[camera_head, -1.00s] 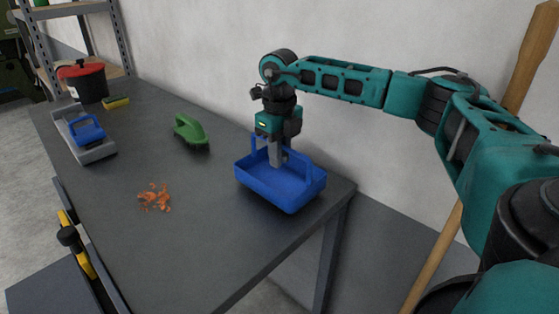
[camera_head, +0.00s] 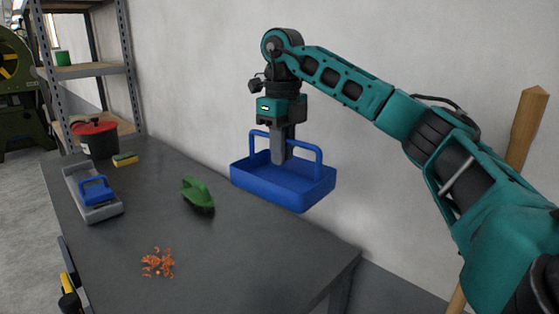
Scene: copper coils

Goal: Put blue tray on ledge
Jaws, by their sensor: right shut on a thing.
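The blue tray (camera_head: 307,193) is an open rectangular box with handles on its two sides. It hangs level above the far right part of the dark table, near the wall. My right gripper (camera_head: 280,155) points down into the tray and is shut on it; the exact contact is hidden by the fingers. My left gripper is not in view. No ledge can be told for sure; a metal shelf unit (camera_head: 92,70) with wooden boards stands at the far left.
On the table (camera_head: 220,265) lie a green brush (camera_head: 196,193), copper coils (camera_head: 158,262), a grey dustpan-like tool with a blue handle (camera_head: 95,189), a yellow sponge (camera_head: 124,159) and a black pot with red lid (camera_head: 97,138). A wooden post (camera_head: 525,130) leans at right.

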